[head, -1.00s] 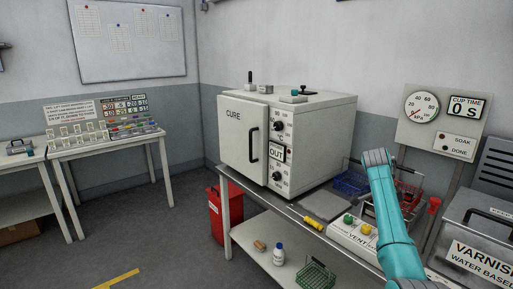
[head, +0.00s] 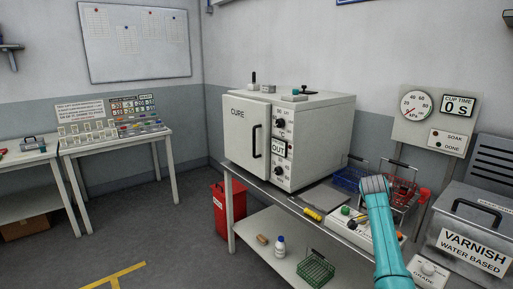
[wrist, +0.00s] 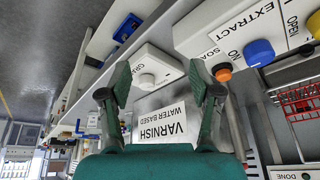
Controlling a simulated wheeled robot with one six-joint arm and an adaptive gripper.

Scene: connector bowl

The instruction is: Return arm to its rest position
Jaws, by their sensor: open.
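My teal arm (head: 389,235) rises at the lower right of the head view, in front of the bench; its fingers cannot be made out there. In the wrist view my gripper (wrist: 158,82) has its two dark fingers spread apart, with nothing held between them. Behind the fingers, in that turned view, show a white box with a round knob (wrist: 148,79) and the VARNISH label (wrist: 163,122). In the head view the varnish tank (head: 473,246) stands right of my arm.
A CURE oven (head: 248,150) stands on the bench left of my arm. A blue basket (head: 349,178) and a red basket (head: 404,192) lie behind the arm. A gauge panel (head: 437,118) stands at the back right. The floor (head: 160,240) at the left is clear.

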